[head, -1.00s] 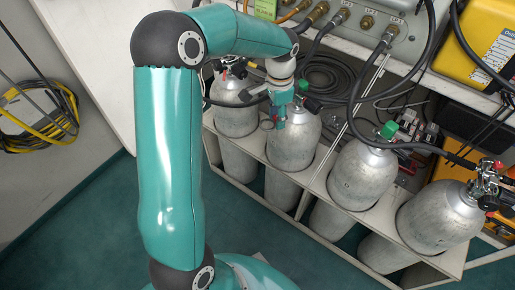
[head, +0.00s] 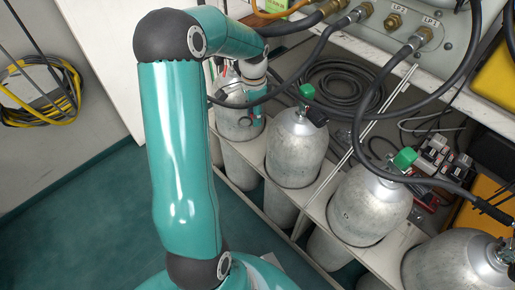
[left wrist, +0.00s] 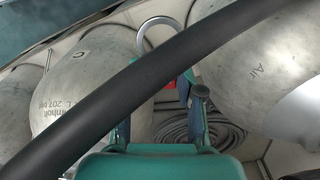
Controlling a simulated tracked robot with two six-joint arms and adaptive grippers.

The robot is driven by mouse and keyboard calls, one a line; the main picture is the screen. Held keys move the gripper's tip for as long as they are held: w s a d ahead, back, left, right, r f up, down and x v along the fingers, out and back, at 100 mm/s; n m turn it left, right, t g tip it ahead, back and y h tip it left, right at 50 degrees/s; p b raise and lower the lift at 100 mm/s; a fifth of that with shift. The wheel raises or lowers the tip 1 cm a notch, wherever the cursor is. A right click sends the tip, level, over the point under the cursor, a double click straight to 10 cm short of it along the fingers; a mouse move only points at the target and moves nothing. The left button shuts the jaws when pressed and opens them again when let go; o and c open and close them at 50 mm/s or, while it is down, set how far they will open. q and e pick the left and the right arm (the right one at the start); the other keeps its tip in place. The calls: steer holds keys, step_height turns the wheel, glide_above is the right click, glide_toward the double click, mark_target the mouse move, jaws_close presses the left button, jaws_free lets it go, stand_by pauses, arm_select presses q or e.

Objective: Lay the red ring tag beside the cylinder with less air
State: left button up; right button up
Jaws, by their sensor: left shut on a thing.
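My left gripper (head: 252,108) is shut on the red ring tag, in front of the right shoulder of the leftmost grey cylinder (head: 228,123). In the left wrist view the tag's metal ring (left wrist: 150,25) stands out beyond the fingers, and a bit of its red part (left wrist: 171,86) shows between them. The second cylinder (head: 297,150) and third cylinder (head: 365,205) have green caps. A fourth cylinder (head: 450,265) is at the lower right. I see no readable pressure gauge. My right gripper is not in view.
The cylinders stand in a pale rack (head: 315,212). A black hose (left wrist: 150,75) crosses close before the wrist camera, hiding part of the fingers' surroundings. A coiled hose (head: 345,85) lies behind the cylinders. A grey panel with fittings (head: 425,60) is above.

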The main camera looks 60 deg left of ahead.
mark_target(256, 151)
arm_select(q)
step_height(256, 151, down, 16)
steer(key=b, duration=0.4)
steer(key=shift+w+d+b, duration=0.1)
steer(key=shift+b, duration=0.2)
steer(key=shift+r, duration=0.15)
steer(key=o, duration=1)
steer(key=shift+o, duration=0.2)
step_height(256, 151, up, 12)
steer(key=p, duration=0.4)
